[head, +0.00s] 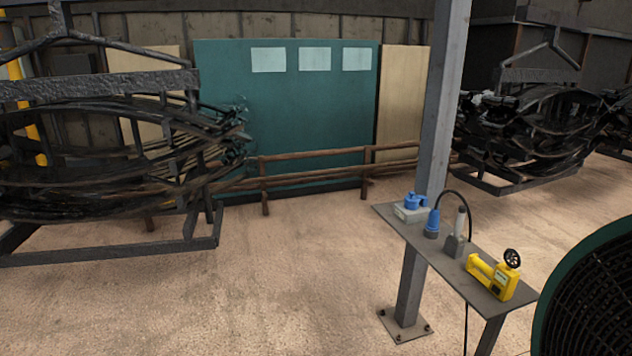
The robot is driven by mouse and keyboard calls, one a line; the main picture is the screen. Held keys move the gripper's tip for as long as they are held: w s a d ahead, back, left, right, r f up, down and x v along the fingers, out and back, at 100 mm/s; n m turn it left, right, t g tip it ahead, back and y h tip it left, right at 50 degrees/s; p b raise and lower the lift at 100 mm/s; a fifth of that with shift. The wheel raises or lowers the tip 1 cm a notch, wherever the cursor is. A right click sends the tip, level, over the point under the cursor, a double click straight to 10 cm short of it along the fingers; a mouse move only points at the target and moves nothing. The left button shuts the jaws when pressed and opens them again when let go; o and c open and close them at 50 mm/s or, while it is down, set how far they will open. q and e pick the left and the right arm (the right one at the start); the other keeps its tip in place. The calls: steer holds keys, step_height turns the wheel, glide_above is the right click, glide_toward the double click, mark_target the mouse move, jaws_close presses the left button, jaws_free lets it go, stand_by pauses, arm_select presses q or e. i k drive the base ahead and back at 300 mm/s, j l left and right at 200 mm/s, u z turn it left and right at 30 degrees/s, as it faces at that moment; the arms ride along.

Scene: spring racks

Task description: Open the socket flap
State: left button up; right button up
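A grey socket box (411,213) with a blue flap (415,200) on top sits at the far left end of a narrow grey shelf (462,270), beside a steel post. The flap is small in the head view, and I cannot tell whether it is shut or raised. A blue plug (432,224) stands upright just right of the box, with a black cable (453,193) arching from it. Neither of my grippers is in view.
A grey-handled tool (456,236) and a yellow device (492,278) share the shelf. The steel post (438,110) rises behind it. A green-rimmed round grille (598,300) fills the lower right. Spring racks (110,250) stand left and right. The middle floor is clear.

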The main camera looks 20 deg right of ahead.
mark_target(412, 198)
steer(key=i+z, duration=0.1)
steer(key=i, duration=0.65)
steer(key=i+j+z, duration=0.1)
steer(key=i, duration=0.65)
steer(key=i+z, duration=0.45)
steer(key=i+j+z, duration=0.1)
steer(key=z, duration=0.3)
steer(key=i+j+z, duration=0.3)
steer(key=z, duration=0.15)
steer(key=i, duration=0.1)
